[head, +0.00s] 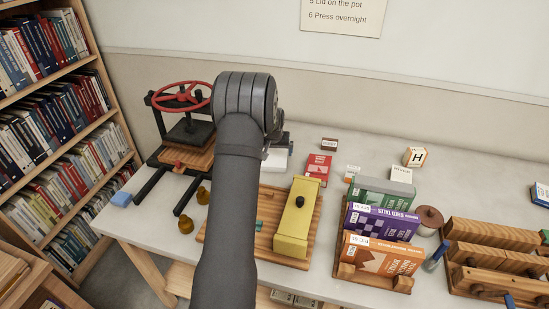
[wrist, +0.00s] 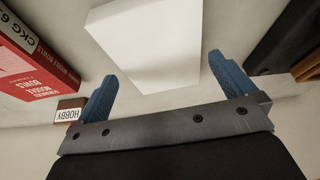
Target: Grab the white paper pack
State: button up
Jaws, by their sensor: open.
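The white paper pack (wrist: 152,40) is a plain white block lying on the pale table, at the top middle of the wrist view. In the head view, only its right part (head: 279,159) shows beside my arm. My gripper (wrist: 163,70) is open, with its two blue fingers apart and pointing at the pack. The pack's near end lies between the fingertips in the picture; I cannot tell how far above or short of it they are. No contact shows. In the head view my own arm hides the gripper.
A black press with a red wheel (head: 181,97) stands left of the arm.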

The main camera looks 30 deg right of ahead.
jog(key=shift+x, duration=1.3)
jog(key=c, duration=0.9)
jog(key=shift+r, duration=0.1)
